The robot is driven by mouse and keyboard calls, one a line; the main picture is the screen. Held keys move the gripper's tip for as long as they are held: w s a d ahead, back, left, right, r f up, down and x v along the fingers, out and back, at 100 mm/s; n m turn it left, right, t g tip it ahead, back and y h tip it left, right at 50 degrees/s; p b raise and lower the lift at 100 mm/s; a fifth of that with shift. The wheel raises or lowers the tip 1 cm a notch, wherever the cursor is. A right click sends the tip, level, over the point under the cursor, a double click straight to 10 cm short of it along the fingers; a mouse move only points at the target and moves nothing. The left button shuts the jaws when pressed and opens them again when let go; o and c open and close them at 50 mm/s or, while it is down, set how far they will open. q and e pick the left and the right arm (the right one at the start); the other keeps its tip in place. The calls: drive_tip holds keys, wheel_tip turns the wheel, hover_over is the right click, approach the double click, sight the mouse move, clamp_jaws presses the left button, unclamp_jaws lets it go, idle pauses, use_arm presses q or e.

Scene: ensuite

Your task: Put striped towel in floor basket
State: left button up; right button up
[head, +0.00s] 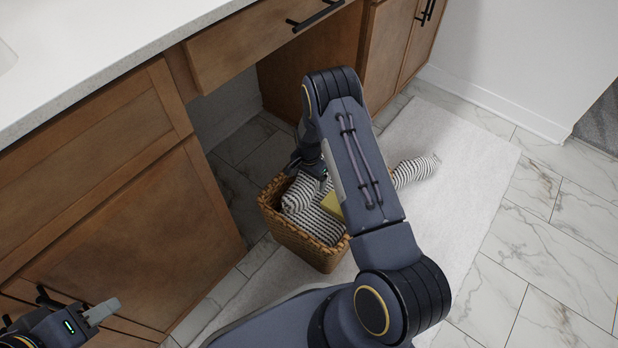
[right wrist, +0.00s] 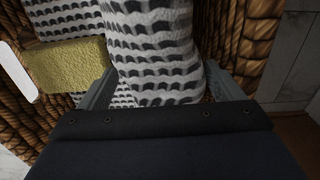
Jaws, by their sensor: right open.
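The wicker floor basket (head: 305,248) stands on the floor and holds black-and-white striped cloth (head: 318,224). A striped piece (head: 415,170) also shows right of my right arm; the arm hides whether it joins the cloth in the basket. My right gripper (head: 312,168) reaches down at the basket. In the right wrist view its fingers (right wrist: 158,88) are open on either side of a bulging striped towel (right wrist: 150,50); I cannot tell whether they touch it. My left gripper (head: 103,312) is at the lower left, away from the basket; its jaw gap is unclear.
A yellow block, perhaps a sponge (head: 332,206), lies in the basket beside the towel. A wooden vanity (head: 120,210) with a white counter (head: 90,50) stands at left and behind. A pale mat (head: 470,190) covers the floor at right, with open marble tiles beyond.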

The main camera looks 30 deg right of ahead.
drive_tip(key=shift+r+p, duration=0.35)
drive_tip(key=shift+r, duration=0.25)
wheel_tip(320, 180, up, 11)
drive_tip(key=p, duration=0.3)
drive_tip(key=shift+r+p, duration=0.1)
drive_tip(key=shift+p, duration=0.25)
drive_tip(key=s+a+r+n+t+y, duration=0.15)
drive_tip(key=s+r, duration=0.35)
drive_tip(key=r, duration=0.6)
drive_tip(key=s+a+r+n+t+y, duration=0.1)
drive_tip(key=s+a+r+n+y, duration=0.3)
drive_tip(key=r, duration=0.8)
drive_tip(key=s+a+r+n+t+h, duration=0.1)
drive_tip(key=s+a+r+n, duration=0.1)
drive_tip(key=s, duration=0.8)
drive_tip(key=s+a+r+n+t, duration=0.2)
drive_tip(key=s+r+n, duration=0.2)
drive_tip(key=s, duration=0.6)
drive_tip(key=shift+s+a+r+h, duration=0.3)
drive_tip(key=shift+a+r+h, duration=0.05)
drive_tip(key=shift+a+r, duration=0.05)
